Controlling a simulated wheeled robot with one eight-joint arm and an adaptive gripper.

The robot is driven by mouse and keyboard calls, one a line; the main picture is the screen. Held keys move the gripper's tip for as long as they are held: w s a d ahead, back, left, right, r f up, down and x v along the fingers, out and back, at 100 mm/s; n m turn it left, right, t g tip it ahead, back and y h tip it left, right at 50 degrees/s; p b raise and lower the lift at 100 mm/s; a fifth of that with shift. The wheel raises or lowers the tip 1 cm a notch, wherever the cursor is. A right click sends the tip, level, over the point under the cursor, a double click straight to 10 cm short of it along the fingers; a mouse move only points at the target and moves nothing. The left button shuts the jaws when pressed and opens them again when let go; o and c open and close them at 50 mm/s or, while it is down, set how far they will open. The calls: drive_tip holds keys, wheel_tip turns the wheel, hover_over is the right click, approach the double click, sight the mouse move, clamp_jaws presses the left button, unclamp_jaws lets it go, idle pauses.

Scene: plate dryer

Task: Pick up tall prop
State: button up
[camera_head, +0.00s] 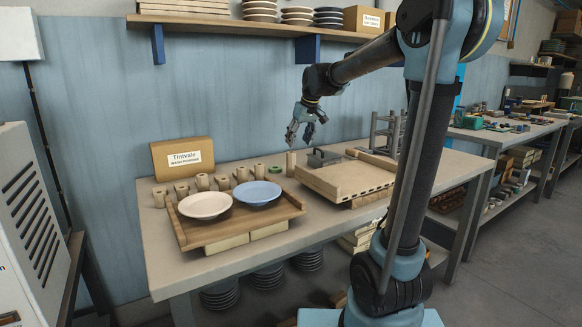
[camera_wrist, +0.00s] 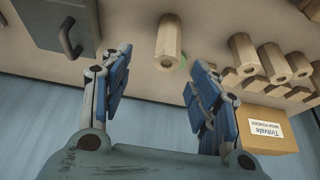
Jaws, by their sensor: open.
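A tall, pale wooden prop (camera_head: 291,163) stands upright on the workbench, between the plate tray and the slatted wooden rack. My gripper (camera_head: 300,139) is above it, open and empty, with fingers pointing down. In the wrist view the tall prop (camera_wrist: 170,38) shows beyond the fingertips, between the two fingers of my gripper (camera_wrist: 160,70). The fingers look apart from it.
Several shorter wooden props (camera_head: 200,182) stand left of it, by a cardboard box (camera_head: 183,157). A wooden tray (camera_head: 235,229) holds a cream plate (camera_head: 205,204) and a blue plate (camera_head: 258,192). A wooden rack (camera_head: 345,181) with a dark handle piece (camera_head: 322,157) is at right.

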sight(293, 152)
drive_tip(key=x, duration=0.8)
drive_tip(key=shift+a+f, duration=0.2)
drive_tip(key=shift+a, duration=0.25)
drive_tip(key=shift+s+x, duration=0.2)
drive_tip(key=shift+x, duration=2.75)
drive_tip(key=shift+a, duration=0.1)
drive_tip(key=c, duration=1.3)
drive_tip(key=shift+r, duration=0.1)
